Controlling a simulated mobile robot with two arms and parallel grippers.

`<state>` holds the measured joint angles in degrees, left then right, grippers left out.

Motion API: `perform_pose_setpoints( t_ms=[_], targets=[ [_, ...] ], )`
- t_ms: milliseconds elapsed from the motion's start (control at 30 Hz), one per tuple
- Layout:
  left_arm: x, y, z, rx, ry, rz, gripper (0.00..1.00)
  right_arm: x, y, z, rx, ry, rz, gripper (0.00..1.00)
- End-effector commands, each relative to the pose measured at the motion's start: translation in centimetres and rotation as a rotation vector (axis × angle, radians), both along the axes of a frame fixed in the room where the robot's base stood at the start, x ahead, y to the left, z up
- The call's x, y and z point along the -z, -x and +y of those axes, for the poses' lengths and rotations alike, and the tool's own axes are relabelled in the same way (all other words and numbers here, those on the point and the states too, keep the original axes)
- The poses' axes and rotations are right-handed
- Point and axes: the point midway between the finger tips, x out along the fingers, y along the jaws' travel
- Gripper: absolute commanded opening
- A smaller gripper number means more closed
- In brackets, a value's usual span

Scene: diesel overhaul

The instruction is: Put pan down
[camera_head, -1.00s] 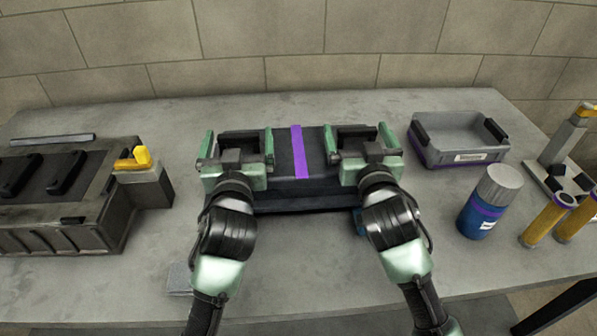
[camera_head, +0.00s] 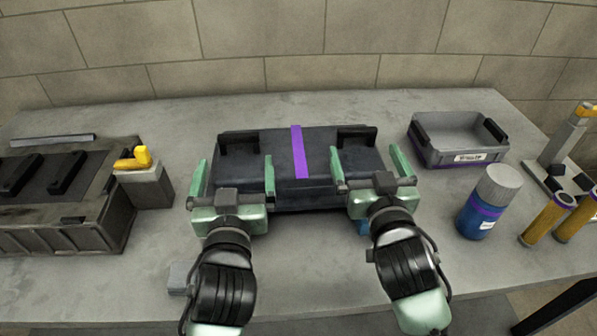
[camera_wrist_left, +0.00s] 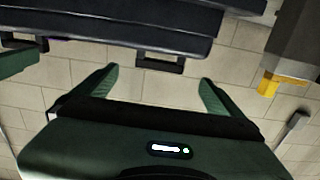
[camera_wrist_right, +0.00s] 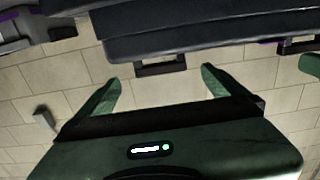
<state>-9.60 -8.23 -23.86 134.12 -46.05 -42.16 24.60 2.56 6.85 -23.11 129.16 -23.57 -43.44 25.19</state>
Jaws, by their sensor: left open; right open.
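The pan (camera_head: 262,165) is a dark, flat block with a purple stripe (camera_head: 299,150) across its middle and a black handle at each end. It rests on the grey bench in the middle of the head view. My left gripper (camera_head: 232,172) is open in front of its left part, and my right gripper (camera_head: 368,168) is open in front of its right part. The pan's dark side also shows in the left wrist view (camera_wrist_left: 120,22) and in the right wrist view (camera_wrist_right: 200,32). In both wrist views a handle stands clear of the spread fingers, with nothing between them.
A grey tray (camera_head: 432,153) stands at the back right. A blue bottle (camera_head: 478,222) and yellow cylinders (camera_head: 547,219) stand at the right. A dark engine block (camera_head: 60,236) and a stand with a yellow part (camera_head: 134,160) are at the left. The bench behind the pan is clear.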

Motion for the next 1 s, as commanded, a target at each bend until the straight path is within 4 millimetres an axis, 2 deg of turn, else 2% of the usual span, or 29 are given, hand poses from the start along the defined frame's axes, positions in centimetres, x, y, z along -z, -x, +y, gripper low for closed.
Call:
perform_pose_setpoints(
  t_ms=[100,300,833,933,1000],
  targets=[
    [0.0,0.0,0.0,0.000,0.000,0.000,0.99,0.1,2.3,-0.3,-0.001,-0.002,0.002,0.99],
    [0.0,0.0,0.0,0.000,0.000,0.000,0.99,0.0,4.3,-0.5,0.000,0.000,-0.001,0.99],
    [0.0,0.0,0.0,0.000,0.000,0.000,0.99,-0.1,4.5,-0.5,0.000,0.000,-0.001,0.99],
    [-0.9,0.0,0.0,0.000,0.000,0.000,0.99,-0.9,4.5,-0.5,0.000,0.000,-0.001,0.99],
    [-2.4,0.0,0.0,0.000,0.000,-0.001,0.99,-2.4,4.5,-0.5,0.000,0.000,-0.002,0.99]
  ],
)
